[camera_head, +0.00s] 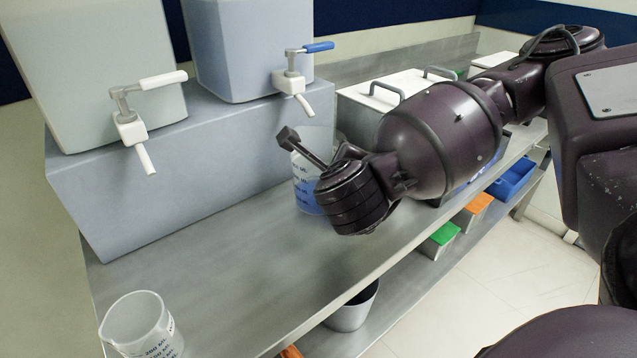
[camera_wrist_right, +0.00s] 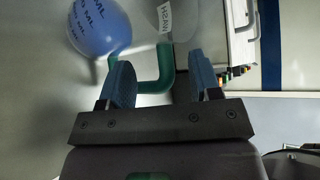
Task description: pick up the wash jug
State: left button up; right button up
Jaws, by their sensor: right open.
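The wash jug (camera_wrist_right: 178,22) is pale and translucent with a "WASH" label, at the top middle of the right wrist view. Its green handle (camera_wrist_right: 164,68) reaches down between the fingers of my right gripper (camera_wrist_right: 162,75). The fingers are apart, one on each side of the handle, and not closed on it. In the head view my right gripper (camera_head: 300,150) is over the bench, and the jug is mostly or wholly hidden behind it and my arm. My left gripper is not in view.
A beaker with blue liquid (camera_head: 305,190) stands close to my right gripper; it also shows in the wrist view (camera_wrist_right: 98,28). An empty beaker (camera_head: 140,325) is at the near left. Two tap tanks (camera_head: 90,70) (camera_head: 245,50) stand on a raised block. A white lidded box (camera_head: 385,95) is behind my arm.

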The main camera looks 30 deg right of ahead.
jog(key=shift+w+d, duration=0.15)
jog(key=shift+f, duration=0.1)
grip_shut()
